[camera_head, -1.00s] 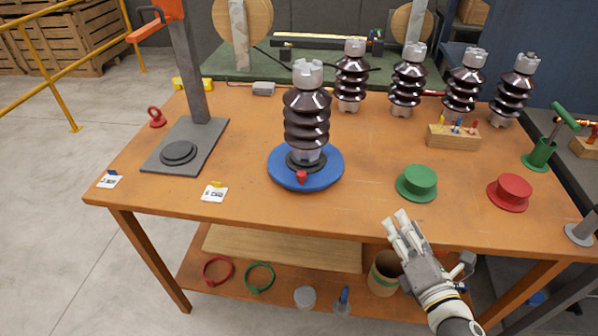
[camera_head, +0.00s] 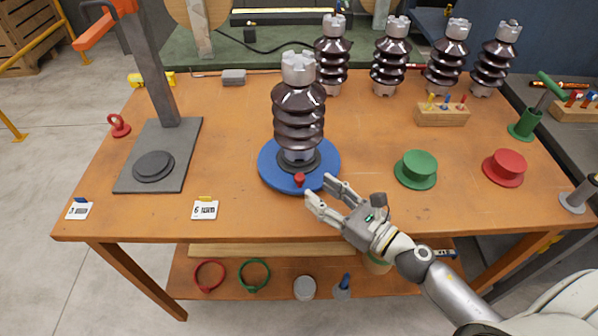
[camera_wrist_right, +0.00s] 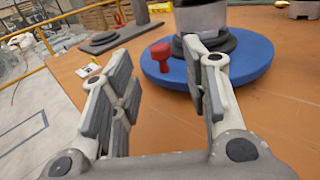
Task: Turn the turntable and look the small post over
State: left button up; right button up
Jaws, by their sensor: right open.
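The blue turntable (camera_head: 268,172) lies on the orange workbench, and the small post (camera_head: 298,112), a dark brown ribbed insulator with a pale metal cap, stands upright on it. A red knob (camera_head: 299,179) sits at the turntable's front edge; it also shows in the right wrist view (camera_wrist_right: 160,51). My right gripper (camera_head: 322,190) is open and empty, just in front of the turntable's front right edge, with its fingers pointing toward the knob. In the wrist view the knob appears between and beyond the fingers, apart from them. My left gripper is not in view.
Several similar insulators (camera_head: 390,55) stand along the back. A green cap (camera_head: 416,168) and a red cap (camera_head: 503,167) lie to the right. A grey stand (camera_head: 160,90) and a label card (camera_head: 205,209) are to the left. Bare bench surrounds the turntable.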

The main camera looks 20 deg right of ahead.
aim_at(304, 180)
jog(key=p+x, duration=0.1)
jog(key=x, duration=0.2)
jog(key=shift+w+r, duration=0.1)
jog(key=shift+r, duration=0.05)
jog(key=p+x, duration=0.1)
jog(key=x, duration=0.2)
jog(key=shift+w+a, duration=0.2)
jog(key=shift+w, duration=0.05)
jog(key=shift+w+a+f, duration=0.15)
jog(key=shift+w+f, duration=0.05)
jog(key=shift+w, duration=0.05)
grip_shut()
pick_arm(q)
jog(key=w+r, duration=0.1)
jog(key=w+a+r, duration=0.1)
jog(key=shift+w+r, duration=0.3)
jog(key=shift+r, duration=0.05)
